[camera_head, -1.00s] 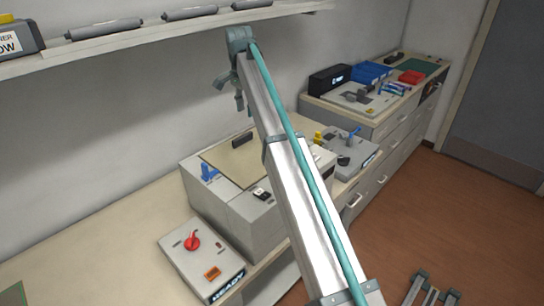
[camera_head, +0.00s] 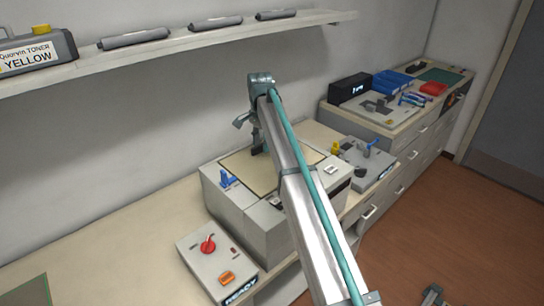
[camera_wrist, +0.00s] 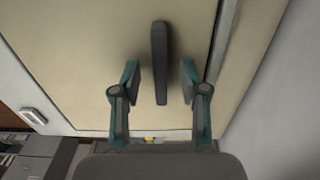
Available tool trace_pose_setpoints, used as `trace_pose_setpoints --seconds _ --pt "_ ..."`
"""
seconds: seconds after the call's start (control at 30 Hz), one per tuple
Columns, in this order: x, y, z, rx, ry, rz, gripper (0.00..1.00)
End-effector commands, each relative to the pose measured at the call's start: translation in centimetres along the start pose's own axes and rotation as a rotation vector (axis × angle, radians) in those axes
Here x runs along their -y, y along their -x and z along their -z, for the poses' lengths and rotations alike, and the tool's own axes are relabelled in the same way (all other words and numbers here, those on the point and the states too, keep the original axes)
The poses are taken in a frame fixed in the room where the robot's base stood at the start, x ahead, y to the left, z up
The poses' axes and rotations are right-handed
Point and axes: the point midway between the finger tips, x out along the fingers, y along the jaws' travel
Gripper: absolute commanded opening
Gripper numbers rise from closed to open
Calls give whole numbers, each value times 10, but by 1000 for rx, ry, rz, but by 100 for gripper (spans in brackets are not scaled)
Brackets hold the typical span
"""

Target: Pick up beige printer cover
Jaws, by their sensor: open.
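The beige printer cover (camera_head: 262,175) is a flat panel on top of the grey printer (camera_head: 248,217). It fills most of the wrist view (camera_wrist: 100,70). A dark bar-shaped handle (camera_wrist: 160,60) stands on the cover. My gripper (camera_wrist: 160,82) is open, with one finger on each side of the handle's near end and a gap on both sides. In the head view my gripper (camera_head: 252,140) is over the back part of the cover, and my arm hides part of the printer.
A control box with a red knob (camera_head: 208,244) sits at the printer's front left. A grey box with levers (camera_head: 355,165) stands to the right. The wall (camera_wrist: 280,90) is close beside the cover.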

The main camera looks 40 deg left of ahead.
Motion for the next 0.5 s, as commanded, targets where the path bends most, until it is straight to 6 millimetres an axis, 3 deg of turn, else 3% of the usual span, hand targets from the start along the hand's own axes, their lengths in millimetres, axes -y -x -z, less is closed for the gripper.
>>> trace_pose_setpoints --seconds 0.1,0.33,0.5 --pt "-1 -11 0 0 0 -1 44" --pt "0 -13 0 0 0 0 44" --pt "0 -13 0 0 0 0 15"
